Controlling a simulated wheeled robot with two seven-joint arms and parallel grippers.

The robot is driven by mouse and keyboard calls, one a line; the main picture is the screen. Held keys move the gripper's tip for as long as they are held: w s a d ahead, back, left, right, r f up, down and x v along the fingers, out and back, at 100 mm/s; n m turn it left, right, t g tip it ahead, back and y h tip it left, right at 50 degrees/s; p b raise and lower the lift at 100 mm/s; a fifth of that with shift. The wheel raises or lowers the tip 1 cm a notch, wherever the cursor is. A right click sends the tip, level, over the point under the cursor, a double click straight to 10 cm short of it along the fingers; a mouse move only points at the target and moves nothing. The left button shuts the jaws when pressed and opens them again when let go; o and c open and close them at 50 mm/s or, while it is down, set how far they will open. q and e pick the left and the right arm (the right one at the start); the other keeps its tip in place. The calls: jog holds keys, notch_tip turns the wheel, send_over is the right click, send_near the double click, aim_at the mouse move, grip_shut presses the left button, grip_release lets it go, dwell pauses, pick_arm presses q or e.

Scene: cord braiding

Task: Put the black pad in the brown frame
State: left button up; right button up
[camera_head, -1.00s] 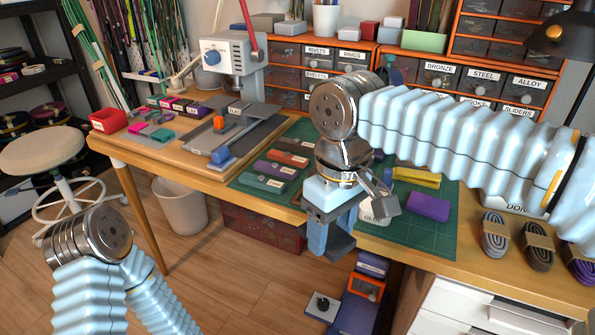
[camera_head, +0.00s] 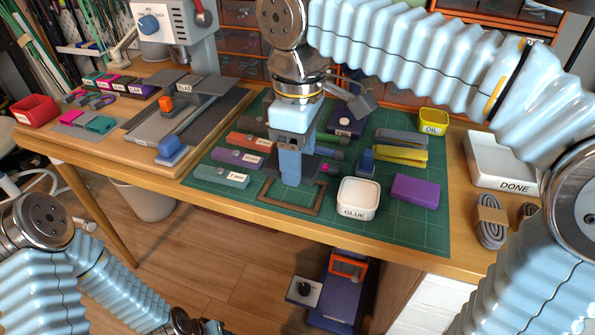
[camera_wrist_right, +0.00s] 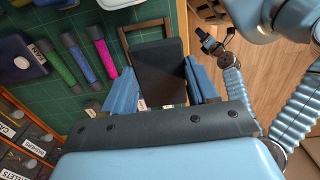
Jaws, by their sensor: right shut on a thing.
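The black pad (camera_wrist_right: 158,62) is held between the blue fingers of my right gripper (camera_wrist_right: 160,85). In the head view the pad (camera_head: 309,165) shows as a dark piece partly hidden behind the fingers of my right gripper (camera_head: 291,180). The brown frame (camera_head: 289,208) lies on the green cutting mat near its front edge, just below and in front of the gripper. In the right wrist view the pad covers part of the frame (camera_wrist_right: 145,25). My left gripper (camera_head: 205,327) is only partly in view at the bottom edge, low and away from the table.
The white glue tub (camera_head: 358,198) stands close right of the frame. The teal block (camera_head: 222,177) and purple-grey block (camera_head: 236,159) lie to its left. The purple block (camera_head: 415,190) and yellow piece (camera_head: 400,155) lie further right. The mat (camera_head: 385,232) is clear at the front.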

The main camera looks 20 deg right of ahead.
jog(key=shift+w+d+f, duration=0.1)
jog(key=shift+w+f, duration=0.35)
jog(key=shift+f, duration=0.2)
jog(key=f, duration=0.2)
jog(key=w+f, duration=0.1)
jog(key=shift+d+f+b, duration=0.15)
jog(key=shift+f+b, duration=0.15)
jog(key=shift+f, duration=0.1)
jog(key=shift+w+f, duration=0.1)
jog(key=shift+f, duration=0.15)
jog(key=shift+f+b, duration=0.35)
jog(key=shift+f, duration=0.25)
jog(key=o, duration=1.1)
